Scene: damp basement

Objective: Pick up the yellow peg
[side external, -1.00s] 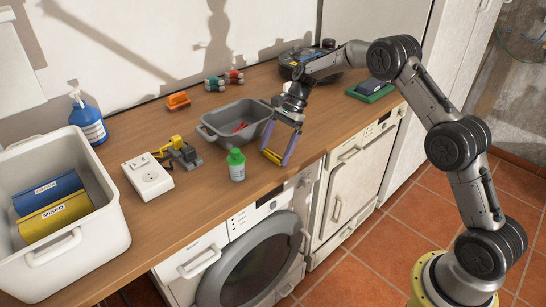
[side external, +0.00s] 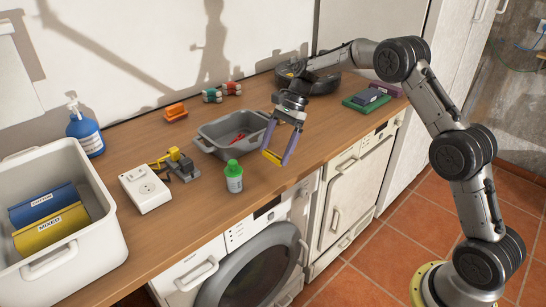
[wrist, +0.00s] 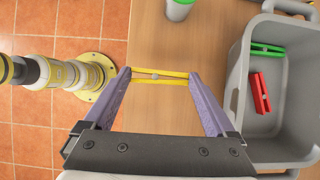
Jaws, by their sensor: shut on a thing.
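The yellow peg (wrist: 160,77) is a clothes peg with a small spring at its middle. My gripper (wrist: 160,76) is shut on it, and it spans lengthwise between the two purple fingertips. In the side external view the peg (side external: 271,156) hangs at the tips of my gripper (side external: 272,155), near the worktop's front edge and right of the green bottle. It appears raised off the wood, though the exact gap is hard to tell.
A grey basin (side external: 213,149) behind my gripper holds a red peg (wrist: 260,92) and a green peg (wrist: 267,49). The green bottle (side external: 234,178), white socket box (side external: 145,189) and white crate (side external: 95,252) stand to the left.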

